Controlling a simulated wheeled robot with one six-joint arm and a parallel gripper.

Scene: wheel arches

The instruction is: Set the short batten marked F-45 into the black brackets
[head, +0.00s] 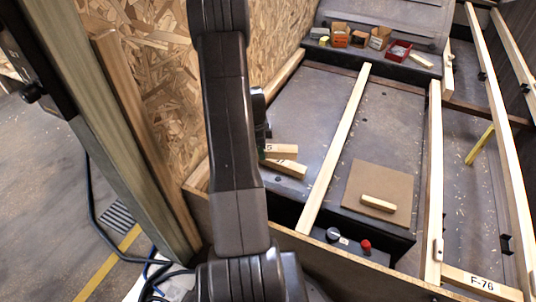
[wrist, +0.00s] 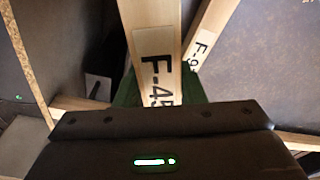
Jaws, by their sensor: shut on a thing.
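The short batten marked F-45 (wrist: 152,40) is pale wood with a white label. In the wrist view it runs up the picture between the green pads of my gripper (wrist: 160,92), which is shut on it. In the head view its end (head: 283,150) shows just right of my arm, which hides most of the gripper. A second labelled batten (wrist: 212,28), reading F-9 with the rest unclear, lies close beside it. In the head view that batten (head: 290,170) shows just below. A black bracket (head: 505,244) is at the right, and another (head: 482,76) is farther back.
A batten marked F-76 (head: 480,281) lies at the lower right. Long pale rails (head: 335,150) cross the dark floor. A brown board (head: 355,190) carries a small wood block (head: 378,203). Small boxes (head: 360,38) stand at the back. A chipboard wall (head: 165,75) rises at left.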

